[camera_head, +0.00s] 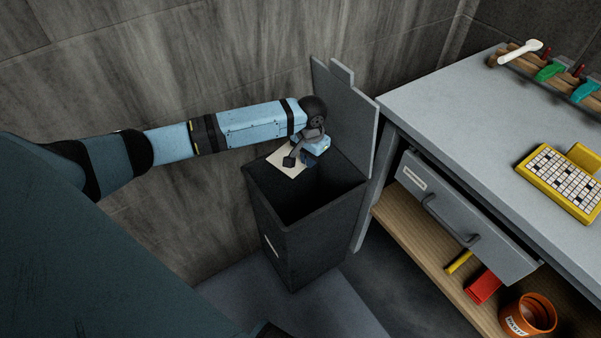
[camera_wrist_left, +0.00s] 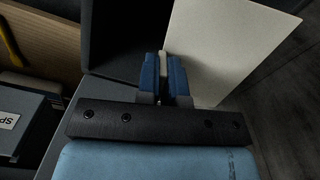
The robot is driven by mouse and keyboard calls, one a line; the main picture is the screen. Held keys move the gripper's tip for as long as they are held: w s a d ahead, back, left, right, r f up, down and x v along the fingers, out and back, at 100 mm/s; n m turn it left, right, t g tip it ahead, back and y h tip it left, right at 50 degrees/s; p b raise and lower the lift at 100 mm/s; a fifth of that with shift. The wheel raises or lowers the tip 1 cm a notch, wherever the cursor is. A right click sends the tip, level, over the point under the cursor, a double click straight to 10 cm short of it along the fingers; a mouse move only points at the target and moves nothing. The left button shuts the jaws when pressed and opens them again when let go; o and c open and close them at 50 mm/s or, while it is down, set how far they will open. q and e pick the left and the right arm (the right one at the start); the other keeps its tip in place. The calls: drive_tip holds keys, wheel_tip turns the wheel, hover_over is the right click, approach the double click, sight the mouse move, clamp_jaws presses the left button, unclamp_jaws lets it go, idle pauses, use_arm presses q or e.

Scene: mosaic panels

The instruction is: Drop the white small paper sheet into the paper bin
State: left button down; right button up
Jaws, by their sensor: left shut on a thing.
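The white paper sheet (camera_head: 287,160) is at the upper left part of the mouth of the dark paper bin (camera_head: 307,228). My left gripper (camera_head: 300,158) is over the bin's back left edge and is shut on the sheet. In the left wrist view, the sheet (camera_wrist_left: 225,45) extends up and right from the blue fingers (camera_wrist_left: 167,75). My right gripper is not in view.
A grey workbench (camera_head: 430,95) stands right of the bin, with a drawer (camera_head: 465,218) partly open. A yellow tray of tiles (camera_head: 562,182) lies on top. An orange bucket (camera_head: 527,315) and a red thing (camera_head: 483,288) are on the wooden lower shelf. A wall is behind the bin.

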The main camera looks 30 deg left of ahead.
use_arm(q)
wheel_tip(320, 180, down, 2)
drive_tip(key=shift+f+b, duration=0.15)
drive_tip(key=shift+b, duration=0.85)
drive_tip(key=shift+f+b, duration=0.25)
drive_tip(key=shift+b, duration=0.25)
drive_tip(key=c, duration=1.2)
unclamp_jaws()
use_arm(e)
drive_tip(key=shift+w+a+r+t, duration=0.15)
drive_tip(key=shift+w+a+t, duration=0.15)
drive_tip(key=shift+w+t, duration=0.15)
use_arm(q)
drive_tip(key=shift+r, duration=0.15)
wheel_tip(320, 180, up, 14)
drive_tip(key=p, duration=0.3)
drive_tip(key=shift+f, duration=0.25)
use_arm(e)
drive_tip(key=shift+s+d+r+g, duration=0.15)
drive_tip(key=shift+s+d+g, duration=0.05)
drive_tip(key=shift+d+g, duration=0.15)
